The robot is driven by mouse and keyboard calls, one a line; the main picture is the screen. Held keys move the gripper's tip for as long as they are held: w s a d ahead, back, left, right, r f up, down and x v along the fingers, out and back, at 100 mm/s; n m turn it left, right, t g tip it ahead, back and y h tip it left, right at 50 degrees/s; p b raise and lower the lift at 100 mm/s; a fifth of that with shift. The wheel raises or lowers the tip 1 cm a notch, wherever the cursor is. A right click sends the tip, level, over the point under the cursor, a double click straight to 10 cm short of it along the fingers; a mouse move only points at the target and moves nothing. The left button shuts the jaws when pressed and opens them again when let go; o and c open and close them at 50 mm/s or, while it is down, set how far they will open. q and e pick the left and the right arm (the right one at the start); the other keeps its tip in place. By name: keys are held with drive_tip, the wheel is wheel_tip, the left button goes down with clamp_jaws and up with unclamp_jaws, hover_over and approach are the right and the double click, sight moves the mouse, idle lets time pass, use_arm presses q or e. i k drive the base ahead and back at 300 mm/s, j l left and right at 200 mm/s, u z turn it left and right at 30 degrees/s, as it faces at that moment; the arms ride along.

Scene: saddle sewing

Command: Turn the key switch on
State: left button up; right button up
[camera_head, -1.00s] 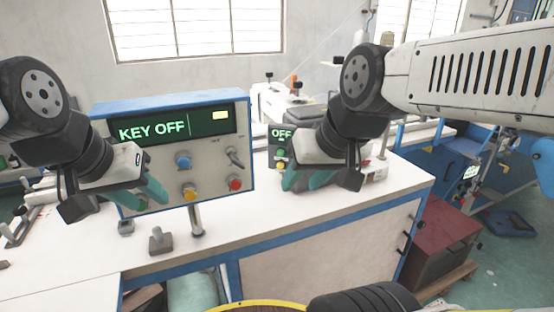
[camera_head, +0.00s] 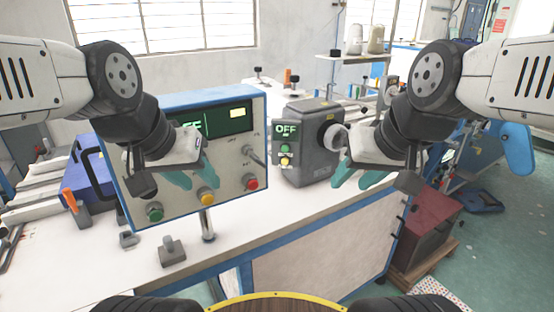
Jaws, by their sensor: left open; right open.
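The blue-framed control panel (camera_head: 236,184) stands on the white table, left of centre. Its dark display (camera_head: 238,118) is partly hidden by my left arm; earlier it read "KEY OFF". A dark lever-like switch (camera_head: 254,156), which looks like the key switch, sits at the panel's right side, above a red button (camera_head: 252,182). My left gripper (camera_head: 192,178) is open, with teal fingers in front of the panel, left of that switch and near a yellow button (camera_head: 207,197). My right gripper (camera_head: 357,178) is open, just right of the grey box; no held object shows.
A grey box (camera_head: 312,158) with an "OFF" sign (camera_head: 286,129) and a round side knob stands right of the panel. A small grey block (camera_head: 172,251) lies on the table (camera_head: 290,220) in front. A red box (camera_head: 430,225) stands on the floor at right.

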sight(247, 150)
drive_tip(key=k+j+z, duration=0.35)
drive_tip(key=k+z, duration=0.4)
drive_tip(key=k+l, duration=0.05)
drive_tip(key=k, duration=0.05)
